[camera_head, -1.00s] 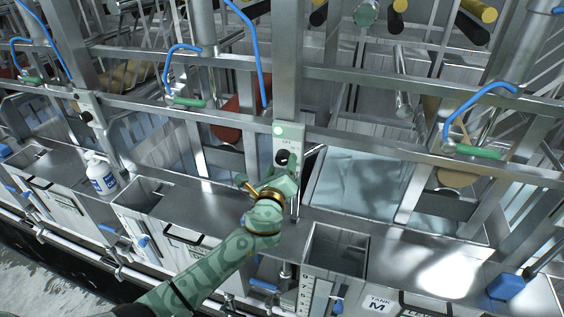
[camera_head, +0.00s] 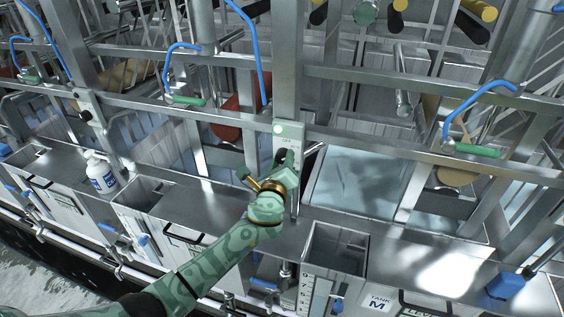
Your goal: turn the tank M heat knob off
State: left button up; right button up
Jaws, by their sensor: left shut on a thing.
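The heat knob (camera_head: 281,156) is a dark round knob on a small pale panel (camera_head: 289,135) fixed to an upright steel post. An "OFF" mark shows above the knob. My left gripper (camera_head: 287,163) is at the panel, shut on the knob, and its fingers hide most of it. The tank M label (camera_head: 377,303) is on the tank front at the lower right. My right gripper is not in view.
A white bottle (camera_head: 101,175) stands on the ledge at left. An open compartment (camera_head: 337,250) lies right of my left arm. Blue hoses hang above.

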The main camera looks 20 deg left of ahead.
pick_arm(q)
jog(key=shift+n, duration=1.2)
jog(key=n, duration=0.2)
jog(key=shift+r+n+g, duration=0.15)
jog(key=shift+n+g, duration=0.15)
jog(key=n+p, duration=0.1)
jog(key=n, duration=0.2)
jog(key=shift+a+r+h, duration=0.1)
jog(key=shift+h, duration=0.3)
jog(key=shift+n+g+p, duration=0.3)
jog(key=shift+n+p, duration=0.05)
jog(key=shift+n, duration=1.05)
jog(key=o, duration=1)
jog(key=s+r, duration=0.1)
jog(key=s, duration=1.5)
jog(key=shift+d+r+b, duration=0.2)
jog(key=shift+r+b, duration=0.15)
